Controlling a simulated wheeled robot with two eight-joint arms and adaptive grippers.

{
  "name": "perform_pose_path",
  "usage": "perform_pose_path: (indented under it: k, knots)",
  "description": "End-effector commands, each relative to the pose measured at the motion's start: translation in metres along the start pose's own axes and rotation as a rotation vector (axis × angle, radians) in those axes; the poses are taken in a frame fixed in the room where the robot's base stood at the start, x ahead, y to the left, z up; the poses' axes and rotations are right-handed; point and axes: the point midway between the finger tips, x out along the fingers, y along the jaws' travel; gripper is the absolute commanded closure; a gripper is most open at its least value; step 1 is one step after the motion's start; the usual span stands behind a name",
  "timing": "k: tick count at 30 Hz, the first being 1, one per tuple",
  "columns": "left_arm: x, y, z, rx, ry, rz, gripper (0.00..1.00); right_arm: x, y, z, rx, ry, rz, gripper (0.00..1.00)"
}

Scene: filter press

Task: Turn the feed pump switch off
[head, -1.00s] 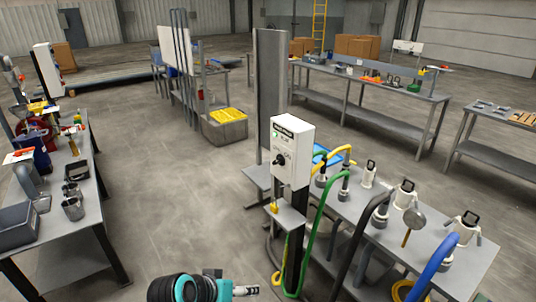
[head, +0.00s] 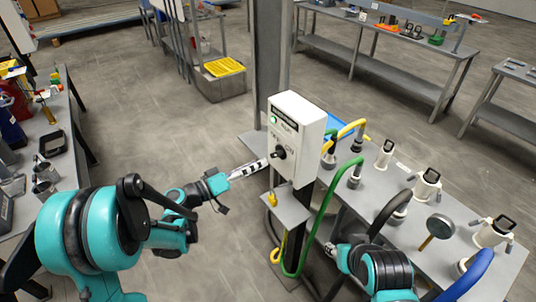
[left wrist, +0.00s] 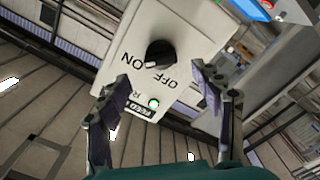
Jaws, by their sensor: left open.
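The feed pump switch is a black rotary knob (head: 278,153) on the front of a white control box (head: 297,122). In the left wrist view the knob (left wrist: 160,53) has its pale mark toward ON; OFF is printed beside it. A green lamp (left wrist: 154,103) on the box is lit, and it also shows in the head view (head: 273,119). My left gripper (head: 262,164) is at the box front, close to the knob. In the left wrist view its two fingers (left wrist: 162,82) are apart, with the knob ahead between them; contact is not visible.
A small shelf (head: 289,206) with a yellow item sits below the box. Green and yellow hoses (head: 314,220) hang beside it. A grey bench (head: 385,190) with several white fittings stands at right. Another bench (head: 62,165) stands at left. Open floor lies between.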

Motion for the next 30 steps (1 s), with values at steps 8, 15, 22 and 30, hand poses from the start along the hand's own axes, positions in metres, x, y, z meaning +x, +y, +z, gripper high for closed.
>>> perform_pose_path:
  k: [8, 15, 22, 30]
  knots:
    - [0.044, 0.0, 0.002, -0.001, -0.003, 0.001, 0.34, 0.007, 0.0, 0.005, 0.0, 0.0, 0.0, 0.6]
    - [0.056, 0.0, 0.0, -0.001, -0.001, -0.001, 0.34, 0.009, 0.0, 0.006, 0.0, 0.0, 0.0, 0.6]
    - [0.056, 0.0, 0.0, -0.001, -0.001, -0.002, 0.48, 0.008, 0.0, 0.006, 0.0, 0.0, 0.0, 0.6]
    - [0.056, 0.0, 0.0, -0.002, -0.001, -0.002, 0.84, 0.008, 0.0, 0.006, 0.0, 0.0, 0.0, 0.6]
